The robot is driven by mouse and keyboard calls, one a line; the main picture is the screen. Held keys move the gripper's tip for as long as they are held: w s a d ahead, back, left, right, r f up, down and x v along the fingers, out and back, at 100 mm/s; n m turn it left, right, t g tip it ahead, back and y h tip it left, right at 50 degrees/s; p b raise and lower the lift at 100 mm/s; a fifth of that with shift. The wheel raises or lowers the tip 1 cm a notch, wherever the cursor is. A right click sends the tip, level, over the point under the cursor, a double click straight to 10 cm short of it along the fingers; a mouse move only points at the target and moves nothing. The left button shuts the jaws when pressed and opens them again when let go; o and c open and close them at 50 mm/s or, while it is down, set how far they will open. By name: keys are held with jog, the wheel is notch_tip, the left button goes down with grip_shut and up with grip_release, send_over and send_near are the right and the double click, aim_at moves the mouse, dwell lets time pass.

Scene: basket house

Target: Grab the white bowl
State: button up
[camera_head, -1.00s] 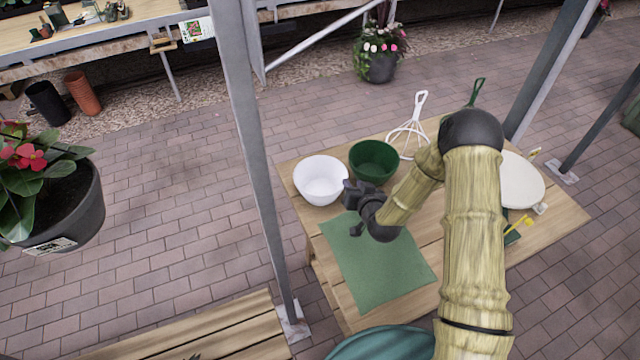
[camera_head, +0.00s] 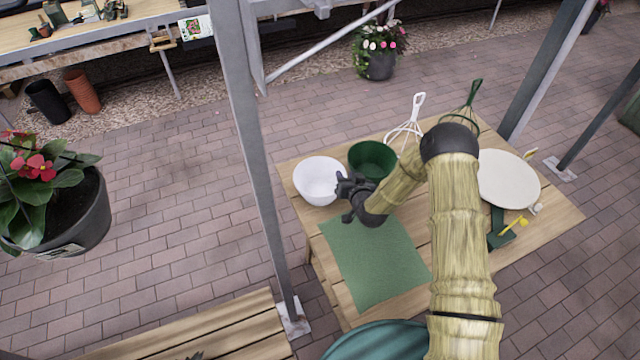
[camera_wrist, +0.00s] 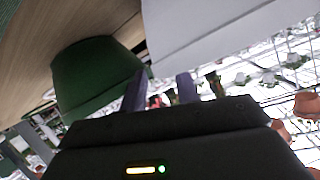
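The white bowl (camera_head: 318,183) stands upright on the wooden table near its left corner. It fills the upper middle of the wrist view (camera_wrist: 205,28). My gripper (camera_head: 348,186) is at the right side of the white bowl, close to its rim. In the wrist view its two dark fingers (camera_wrist: 161,90) are apart, with nothing seen held between them. The tips are near the white bowl's edge; I cannot tell whether they touch it. The green bowl (camera_head: 368,158) stands just behind and right of the white bowl, and shows at the left in the wrist view (camera_wrist: 95,78).
A green mat (camera_head: 375,262) lies on the table (camera_head: 315,262) in front of the bowls. A white whisk (camera_head: 407,130), a green whisk (camera_head: 474,98) and a round cream board (camera_head: 508,180) are behind and to the right. A metal post (camera_head: 250,170) stands left of the table.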

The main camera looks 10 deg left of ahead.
jog(key=shift+w+a+f, duration=0.2)
jog(key=shift+w, duration=0.15)
dwell(0.3)
grip_shut()
